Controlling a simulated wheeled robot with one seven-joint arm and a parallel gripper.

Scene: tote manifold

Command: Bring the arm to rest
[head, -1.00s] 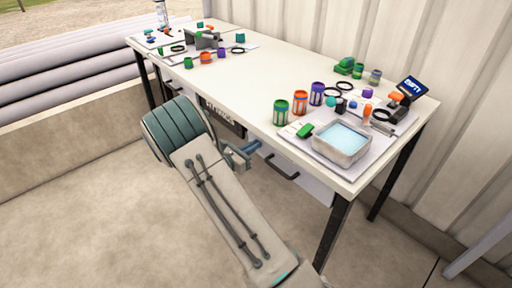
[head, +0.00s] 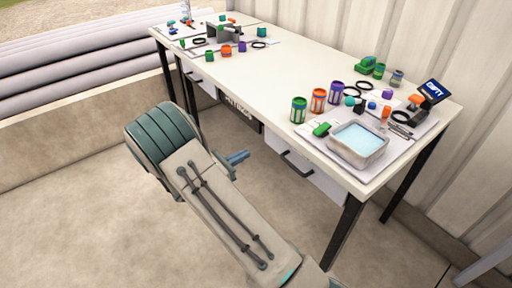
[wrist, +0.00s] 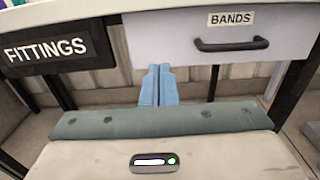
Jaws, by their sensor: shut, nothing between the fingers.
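My gripper shows in the wrist view (wrist: 159,86) as two blue fingers side by side, shut and empty. In the head view my gripper (head: 238,157) shows as a small blue tip beyond my arm, in front of the table and below its top, apart from it. My arm reaches up from the bottom of the head view with its rounded teal joint at the left. It hides part of the floor.
The white table (head: 275,70) has a drawer labelled BANDS (wrist: 215,45) and a dark drawer labelled FITTINGS (wrist: 50,52). A water basin (head: 357,146) and several coloured cans stand on its right part. Grey pipes (head: 80,65) lie behind a low wall. Floor around my arm is clear.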

